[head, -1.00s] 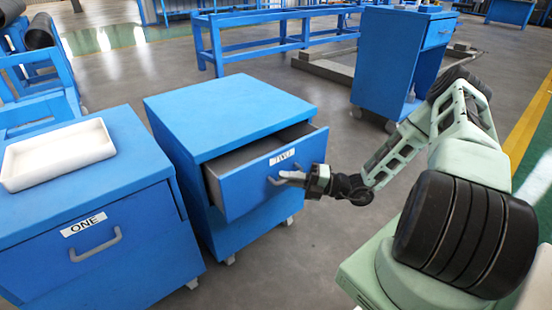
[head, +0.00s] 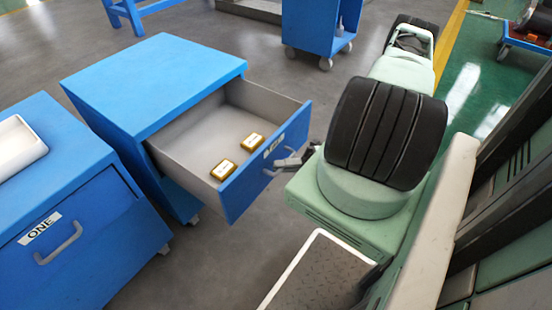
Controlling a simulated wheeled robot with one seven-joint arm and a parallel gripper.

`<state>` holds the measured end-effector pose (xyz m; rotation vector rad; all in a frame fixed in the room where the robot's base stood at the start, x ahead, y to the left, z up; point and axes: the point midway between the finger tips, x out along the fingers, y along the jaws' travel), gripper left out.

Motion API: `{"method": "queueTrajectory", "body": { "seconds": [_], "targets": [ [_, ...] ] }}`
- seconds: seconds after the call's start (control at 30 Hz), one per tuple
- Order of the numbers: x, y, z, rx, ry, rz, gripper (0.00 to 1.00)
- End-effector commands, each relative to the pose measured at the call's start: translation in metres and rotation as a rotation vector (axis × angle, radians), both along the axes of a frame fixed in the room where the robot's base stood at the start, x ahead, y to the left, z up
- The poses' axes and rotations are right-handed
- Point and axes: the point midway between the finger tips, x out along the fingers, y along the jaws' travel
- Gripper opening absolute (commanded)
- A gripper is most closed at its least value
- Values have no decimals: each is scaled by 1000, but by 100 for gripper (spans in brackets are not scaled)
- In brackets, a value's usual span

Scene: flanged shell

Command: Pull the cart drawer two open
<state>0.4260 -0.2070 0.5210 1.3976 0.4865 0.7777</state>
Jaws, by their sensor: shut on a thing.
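The blue cart (head: 150,75) stands left of centre in the head view, with its top drawer (head: 262,180) pulled well out to the right. The drawer front carries a white label that I cannot read clearly at this angle. Two small gold-and-white boxes, one nearer (head: 223,169) and one farther (head: 252,142), lie on the grey drawer floor near the front. My gripper (head: 284,165) is at the drawer's handle, shut on it. My arm partly hides the gripper and handle.
Another blue cart labelled ONE (head: 75,240) stands at the left with its drawer shut and a white tray (head: 14,145) on top. A further blue cart (head: 318,30) stands at the back. Grey floor (head: 215,265) is clear in front of the open drawer.

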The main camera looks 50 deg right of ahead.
Motion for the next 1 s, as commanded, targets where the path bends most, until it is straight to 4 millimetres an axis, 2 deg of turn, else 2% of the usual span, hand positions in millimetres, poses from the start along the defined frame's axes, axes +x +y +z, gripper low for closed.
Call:
{"method": "queueTrajectory", "body": {
  "seconds": [0.37, 0.4, 0.47, 0.8, 1.0],
  "targets": [
    [-2, -1, 0, -2, -1, 0, 0],
    [-2, -1, -1, -3, 0, -2, 16],
    [-2, -1, 0, -3, 0, -2, 32],
    [-3, -3, -1, -1, 0, -1, 32],
    [-20, -22, -4, -5, 1, -2, 32]
  ]
}}
